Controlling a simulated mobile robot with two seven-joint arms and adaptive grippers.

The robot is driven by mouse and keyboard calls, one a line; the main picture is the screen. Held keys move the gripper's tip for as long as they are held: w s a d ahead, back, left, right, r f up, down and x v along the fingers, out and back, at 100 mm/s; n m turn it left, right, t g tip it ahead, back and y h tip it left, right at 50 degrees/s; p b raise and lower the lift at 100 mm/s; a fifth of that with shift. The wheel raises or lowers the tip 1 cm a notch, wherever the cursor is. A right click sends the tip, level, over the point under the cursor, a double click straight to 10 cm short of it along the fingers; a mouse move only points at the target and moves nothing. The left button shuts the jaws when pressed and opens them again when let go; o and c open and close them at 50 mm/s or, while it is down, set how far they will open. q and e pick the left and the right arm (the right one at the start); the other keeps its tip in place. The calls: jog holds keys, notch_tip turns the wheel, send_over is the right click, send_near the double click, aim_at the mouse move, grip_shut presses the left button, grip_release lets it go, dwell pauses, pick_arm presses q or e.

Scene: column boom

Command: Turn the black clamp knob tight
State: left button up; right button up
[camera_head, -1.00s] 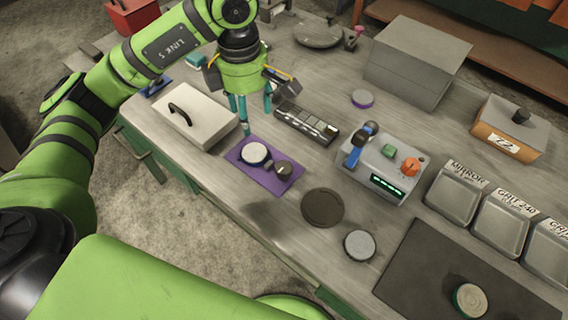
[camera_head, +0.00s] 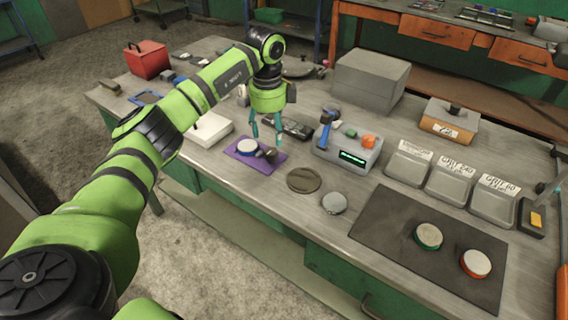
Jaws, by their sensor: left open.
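My left gripper (camera_head: 267,136) points down, its teal fingers apart and empty, above the back edge of a purple plate. The purple plate (camera_head: 243,158) lies flat on the workbench and carries a white-topped round piece (camera_head: 247,146) and a small dark round knob (camera_head: 270,156). The gripper looks close to this knob, but I see no contact. Another dark round top (camera_head: 333,109) shows behind the blue lever of the grey instrument. I cannot tell which one is the clamp knob. A teal tip (camera_head: 556,187) at the right edge may belong to my right gripper; its fingers do not show clearly.
The grey instrument (camera_head: 345,158) has a blue lever, green button and orange knob. A dark mat (camera_head: 390,232) holds two round pieces.

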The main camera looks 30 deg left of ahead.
aim_at(272, 151)
pick_arm(q)
jog(key=shift+a+f, duration=0.1)
jog(key=shift+f, duration=0.25)
jog(key=f, duration=0.2)
jog(key=f+p, duration=0.1)
jog(key=f, duration=0.3)
jog(key=shift+w+a, duration=0.2)
jog(key=shift+w, duration=0.15)
jog(key=shift+f+p, duration=0.3)
jog(key=shift+f, duration=0.15)
jog(key=c, duration=1.1)
pick_arm(e)
jog(key=shift+w+a+r, duration=0.2)
jog(key=shift+w+r, duration=0.05)
jog(key=shift+r, duration=0.2)
jog(key=shift+w+a+r, duration=0.15)
jog(key=shift+w+r, duration=0.05)
jog(key=shift+r, duration=0.2)
